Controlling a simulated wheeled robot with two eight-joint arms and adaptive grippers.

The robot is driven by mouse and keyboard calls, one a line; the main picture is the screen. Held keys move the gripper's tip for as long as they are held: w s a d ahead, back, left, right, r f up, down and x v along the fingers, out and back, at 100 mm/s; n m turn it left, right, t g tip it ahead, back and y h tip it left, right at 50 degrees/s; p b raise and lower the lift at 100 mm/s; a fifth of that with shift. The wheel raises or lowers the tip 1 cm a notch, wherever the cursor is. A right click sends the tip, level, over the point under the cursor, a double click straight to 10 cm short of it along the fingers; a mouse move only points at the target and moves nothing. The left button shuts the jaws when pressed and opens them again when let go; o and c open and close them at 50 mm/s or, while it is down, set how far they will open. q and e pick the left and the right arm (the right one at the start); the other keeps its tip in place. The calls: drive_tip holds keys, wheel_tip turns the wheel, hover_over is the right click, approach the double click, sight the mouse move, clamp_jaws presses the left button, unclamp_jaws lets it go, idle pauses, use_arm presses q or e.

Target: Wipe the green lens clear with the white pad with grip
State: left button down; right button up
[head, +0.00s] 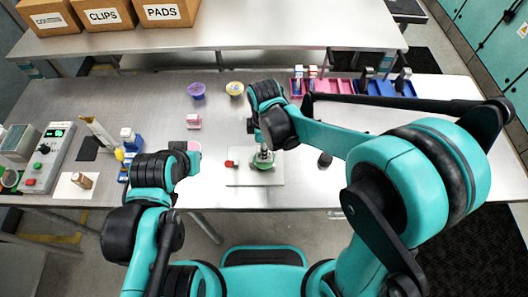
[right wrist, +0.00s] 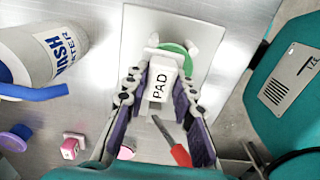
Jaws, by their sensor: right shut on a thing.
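My right gripper (right wrist: 160,88) is shut on the white pad with grip (right wrist: 159,80), a white block marked PAD, which sits between its purple-lined fingers. The green lens (right wrist: 186,55) shows from under the pad's far end, partly covered by it. I cannot tell whether pad and lens touch. In the head view my right gripper (head: 262,150) is over the green lens (head: 264,164), and the arm hides much of it. My left arm ends left of the light plate; its fingers are hidden.
The lens is on a light plate (head: 240,180). A red-handled tool (right wrist: 180,153) lies close by. A wash bottle (right wrist: 45,50) with a blue spout stands beside the plate. The table's right front is mostly clear.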

drive_tip(key=shift+w, duration=0.5)
drive_tip(key=shift+d, duration=0.1)
drive_tip(key=shift+r, duration=0.1)
drive_tip(key=shift+r+p, duration=0.8)
drive_tip(key=shift+r, duration=0.15)
drive_tip(key=shift+r+p, duration=1.85)
drive_tip(key=shift+r, duration=0.65)
